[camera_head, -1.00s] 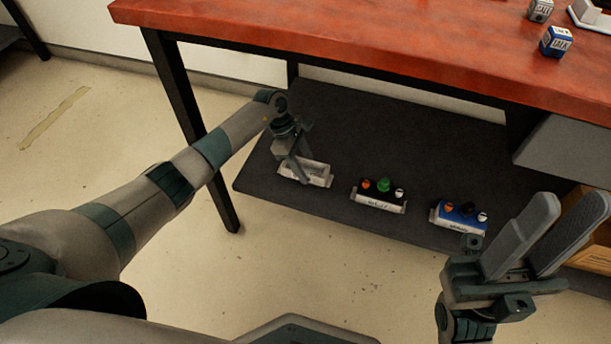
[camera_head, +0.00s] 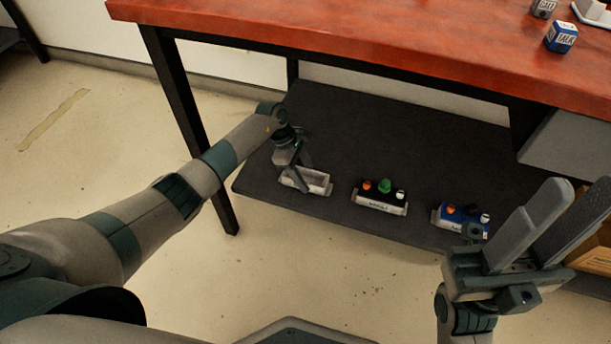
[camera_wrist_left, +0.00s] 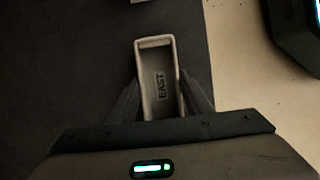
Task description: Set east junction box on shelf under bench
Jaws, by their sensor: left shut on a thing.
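The east junction box (camera_head: 318,186) is a small pale grey open tray at the left of the dark shelf (camera_head: 350,130) under the bench (camera_head: 300,32). In the left wrist view the box (camera_wrist_left: 148,75) shows the word EAST inside. My left gripper (camera_head: 302,184) is shut on it, with a finger on each long side (camera_wrist_left: 160,98). The box is at or just above the shelf surface near its front edge; contact is hard to tell. My right gripper (camera_head: 574,198) is open and empty at the lower right, its two fingers apart.
A bench leg (camera_head: 190,110) is left of my left wrist. The shelf behind the boxes is clear. Labelled cubes (camera_head: 560,38) sit on the bench.

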